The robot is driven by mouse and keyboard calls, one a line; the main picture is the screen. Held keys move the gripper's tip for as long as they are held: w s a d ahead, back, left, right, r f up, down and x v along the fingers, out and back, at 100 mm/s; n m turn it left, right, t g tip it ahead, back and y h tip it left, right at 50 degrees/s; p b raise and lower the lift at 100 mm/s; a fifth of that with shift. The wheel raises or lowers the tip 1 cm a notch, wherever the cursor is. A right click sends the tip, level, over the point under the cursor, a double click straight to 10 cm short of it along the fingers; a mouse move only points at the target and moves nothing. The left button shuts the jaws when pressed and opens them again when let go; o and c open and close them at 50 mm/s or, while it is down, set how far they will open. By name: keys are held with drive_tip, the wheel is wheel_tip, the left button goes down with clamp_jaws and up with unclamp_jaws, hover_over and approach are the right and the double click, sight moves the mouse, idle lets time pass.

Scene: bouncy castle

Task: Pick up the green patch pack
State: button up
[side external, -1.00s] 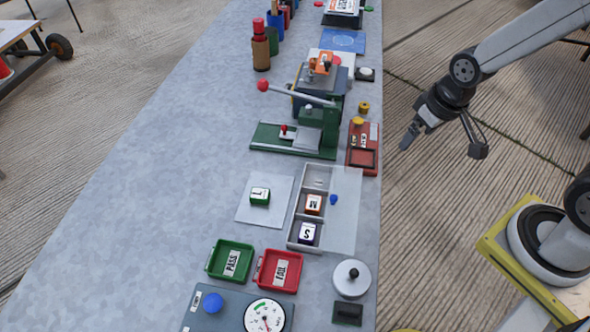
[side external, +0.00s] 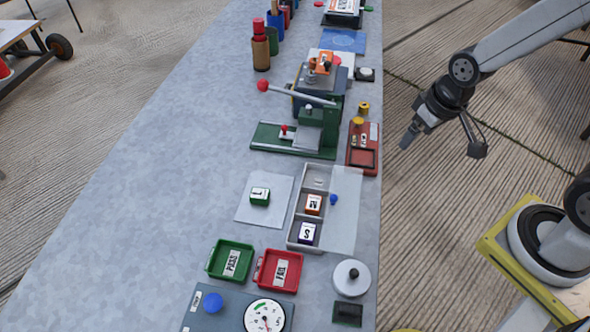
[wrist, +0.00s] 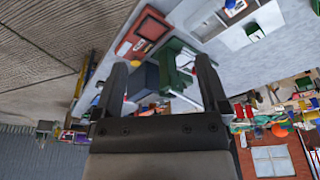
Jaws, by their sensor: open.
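The green patch pack (side external: 260,196), a small green block with a white label on top, lies on a pale square sheet (side external: 284,190) on the grey bench. It also shows small in the wrist view (wrist: 254,32). To its right stands a three-compartment tray (side external: 293,232); an orange pack (side external: 313,205) sits in the middle compartment and a dark purple pack (side external: 307,234) in the near one. The far compartment holds no pack. My gripper (side external: 406,140) is open and empty, off the bench's right edge, well away from the green pack.
A green lever press (side external: 320,130) stands beyond the green pack, its red-knobbed lever reaching left. A green tray (side external: 213,262) and a red tray (side external: 262,270) lie nearer. A red box (side external: 374,160) sits near the right edge. The bench's left side (side external: 150,190) is clear.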

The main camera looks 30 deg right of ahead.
drive_tip(key=w+a+f+n, duration=0.1)
drive_tip(key=w+a+n, duration=0.1)
drive_tip(key=w+a, duration=0.3)
drive_tip(key=n+g+y, duration=0.1)
drive_tip(key=n, duration=0.6)
approach(260, 193)
drive_tip(key=shift+w+d+f, duration=0.1)
drive_tip(key=shift+d+f, duration=0.35)
drive_tip(key=shift+a+f+n, duration=0.3)
drive_tip(key=shift+a+f, duration=0.05)
drive_tip(key=shift+a, duration=0.15)
drive_tip(key=shift+w+a+f, duration=0.1)
drive_tip(key=shift+w+f, duration=0.1)
drive_tip(key=shift+f, duration=1.05)
drive_tip(key=shift+w+a+f, duration=0.15)
drive_tip(key=shift+f, duration=1.1)
drive_tip(key=shift+w+a+f, duration=0.15)
drive_tip(key=shift+w+f, duration=0.05)
drive_tip(key=shift+f, duration=1.1)
